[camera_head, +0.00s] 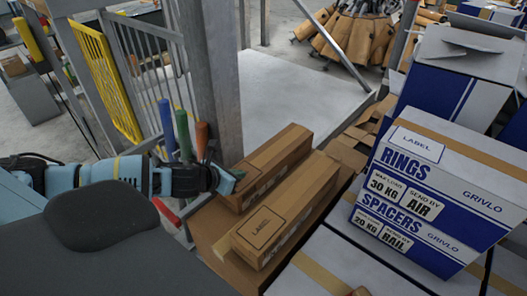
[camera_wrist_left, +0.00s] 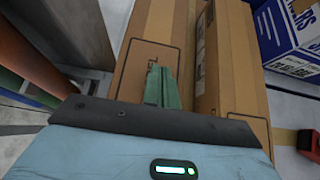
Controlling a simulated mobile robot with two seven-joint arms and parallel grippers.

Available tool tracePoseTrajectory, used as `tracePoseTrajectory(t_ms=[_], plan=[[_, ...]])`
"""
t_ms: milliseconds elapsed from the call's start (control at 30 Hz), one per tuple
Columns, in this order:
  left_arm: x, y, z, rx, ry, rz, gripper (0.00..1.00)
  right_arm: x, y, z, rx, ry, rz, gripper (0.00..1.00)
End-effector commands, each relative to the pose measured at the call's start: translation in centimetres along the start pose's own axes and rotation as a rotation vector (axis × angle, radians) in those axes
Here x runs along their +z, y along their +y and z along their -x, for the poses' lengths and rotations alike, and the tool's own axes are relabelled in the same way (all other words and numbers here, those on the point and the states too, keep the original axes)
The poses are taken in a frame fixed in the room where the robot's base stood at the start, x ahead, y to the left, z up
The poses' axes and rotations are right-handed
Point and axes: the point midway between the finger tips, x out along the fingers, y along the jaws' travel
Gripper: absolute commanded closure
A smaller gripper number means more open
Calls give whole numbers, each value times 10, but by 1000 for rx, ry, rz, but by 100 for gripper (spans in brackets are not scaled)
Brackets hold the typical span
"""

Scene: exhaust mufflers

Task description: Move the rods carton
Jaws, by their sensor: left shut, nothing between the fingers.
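Two long brown cardboard cartons lie side by side on a brown surface. I cannot read which one is the rods carton. The farther carton (camera_head: 275,155) has its near end beside my left gripper (camera_head: 236,176). The nearer carton (camera_head: 285,213) has a printed label box on top. In the left wrist view the gripper's green fingers (camera_wrist_left: 160,86) are shut and empty, over the near end of the left-hand carton (camera_wrist_left: 158,30), hiding part of its label. The other carton (camera_wrist_left: 232,60) lies to the right. My right gripper is not in view.
A white and blue rings and spacers box (camera_head: 440,190) stands to the right. Upright blue, green and orange handles (camera_head: 183,135) and a grey post (camera_head: 215,75) stand close to my left arm. A yellow mesh panel (camera_head: 105,75) is at the left.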

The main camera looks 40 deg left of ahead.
Motion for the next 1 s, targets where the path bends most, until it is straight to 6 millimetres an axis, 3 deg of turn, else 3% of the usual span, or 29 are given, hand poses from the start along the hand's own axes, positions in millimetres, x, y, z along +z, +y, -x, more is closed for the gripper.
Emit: tracePoseTrajectory(t_ms=[367, 1000], plan=[[8, 0, -12, 2, -2, 3, 100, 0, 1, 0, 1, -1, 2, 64], [63, 0, -92, 0, -2, 3, 100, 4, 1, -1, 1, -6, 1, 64]])
